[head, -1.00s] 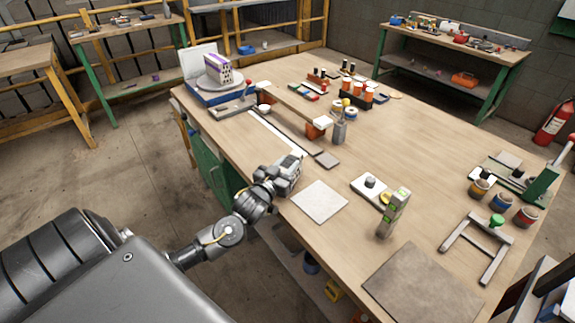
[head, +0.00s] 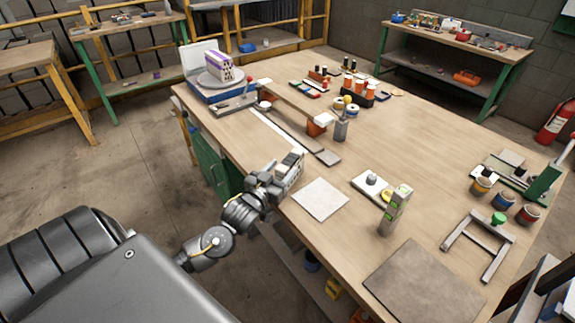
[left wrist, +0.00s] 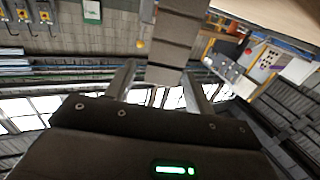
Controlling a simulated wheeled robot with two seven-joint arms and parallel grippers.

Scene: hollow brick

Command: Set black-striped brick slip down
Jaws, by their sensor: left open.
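My left gripper (head: 287,168) is at the near left edge of the workbench (head: 215,128), just left of a pale square tile (head: 320,198). In the left wrist view the gripper (left wrist: 160,78) is open, with its two fingers standing on either side of a long grey-brown piece with dark cross stripes, the black-striped brick slip (left wrist: 172,48). Narrow gaps show between the slip and the fingers. The slip runs out of the top of that view. I cannot tell what its underside rests on. My right gripper is not in view.
A purple-marked hollow brick (head: 219,66) sits on a turntable at the far left. A small upright block (head: 395,210), a grey mat (head: 425,283) and several pots stand to the right. Bare benchtop lies beyond the tile.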

